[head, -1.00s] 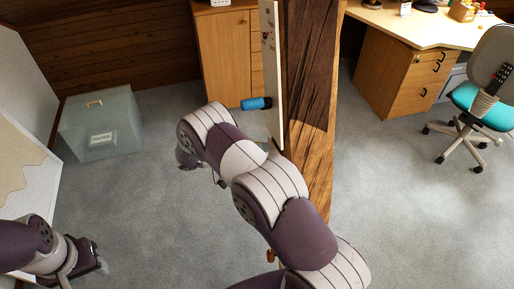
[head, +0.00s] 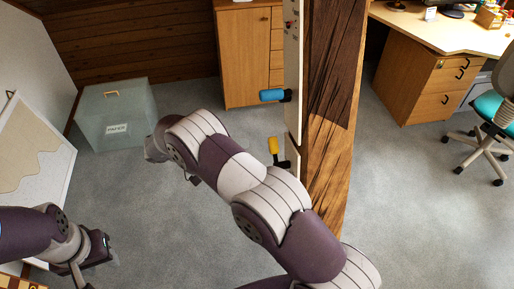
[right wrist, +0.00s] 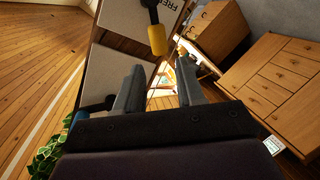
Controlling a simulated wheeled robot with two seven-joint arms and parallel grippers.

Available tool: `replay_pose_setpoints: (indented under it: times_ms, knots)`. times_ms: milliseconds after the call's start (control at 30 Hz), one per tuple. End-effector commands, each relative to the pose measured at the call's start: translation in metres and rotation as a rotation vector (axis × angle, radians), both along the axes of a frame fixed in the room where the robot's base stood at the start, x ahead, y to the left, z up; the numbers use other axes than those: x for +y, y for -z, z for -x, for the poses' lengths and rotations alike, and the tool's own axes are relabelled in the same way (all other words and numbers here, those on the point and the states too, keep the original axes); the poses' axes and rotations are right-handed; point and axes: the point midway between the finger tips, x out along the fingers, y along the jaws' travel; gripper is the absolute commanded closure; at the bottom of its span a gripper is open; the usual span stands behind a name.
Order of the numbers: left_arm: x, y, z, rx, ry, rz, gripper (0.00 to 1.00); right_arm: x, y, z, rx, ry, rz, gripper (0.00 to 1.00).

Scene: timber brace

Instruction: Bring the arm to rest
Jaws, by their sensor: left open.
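My right arm (head: 225,160) reaches from the lower right toward the upper left in the head view, in front of the timber post (head: 335,110). Its gripper cannot be made out there. In the right wrist view my right gripper (right wrist: 160,85) has its two fingers apart with nothing between them. A yellow-handled tool (right wrist: 157,38) shows beyond the fingertips. My left gripper (head: 103,252) is at the lower left of the head view, open and empty above the carpet.
A white board (head: 292,70) stands along the post's left side, with a blue handle (head: 272,95) and the yellow handle (head: 273,145) sticking out. A grey box (head: 115,112), a wooden cabinet (head: 247,60), a desk (head: 440,30) and a chair (head: 492,125) stand around. Carpet between is clear.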

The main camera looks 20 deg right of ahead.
Motion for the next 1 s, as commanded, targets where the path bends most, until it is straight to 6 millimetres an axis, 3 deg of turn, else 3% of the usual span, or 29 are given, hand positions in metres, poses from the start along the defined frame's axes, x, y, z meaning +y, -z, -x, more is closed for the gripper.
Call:
replay_pose_setpoints:
  times_ms: [167,667,733,833,900,933,967,1000]
  knots:
    - [0.0,0.005,0.0,0.0,0.0,0.0,0.57,0.014,-0.004,-0.002,0.001,0.0,0.001,0.62]
    - [0.0,0.004,0.0,0.0,0.0,0.0,0.57,0.014,-0.004,-0.002,-0.02,0.005,0.003,0.62]
    - [0.0,0.004,0.0,0.0,0.0,0.0,0.57,0.016,0.007,-0.015,-0.145,-0.025,-0.039,0.62]
    - [0.0,0.004,0.0,0.0,0.0,0.0,0.57,0.022,0.037,-0.071,-0.414,-0.292,-0.158,0.62]
    - [0.0,0.003,0.0,0.0,0.0,0.0,0.57,0.049,0.046,-0.111,-0.559,-0.56,-0.377,0.62]
    - [0.0,0.003,0.0,0.0,0.0,0.0,0.57,0.064,0.048,-0.12,-0.584,-0.661,-0.503,0.62]
    - [0.0,0.003,0.0,0.0,0.0,0.0,0.57,0.081,0.048,-0.121,-0.58,-0.745,-0.641,0.62]
    - [0.0,0.004,0.0,0.0,0.0,0.0,0.57,0.1,0.048,-0.107,-0.528,-0.825,-0.828,0.62]
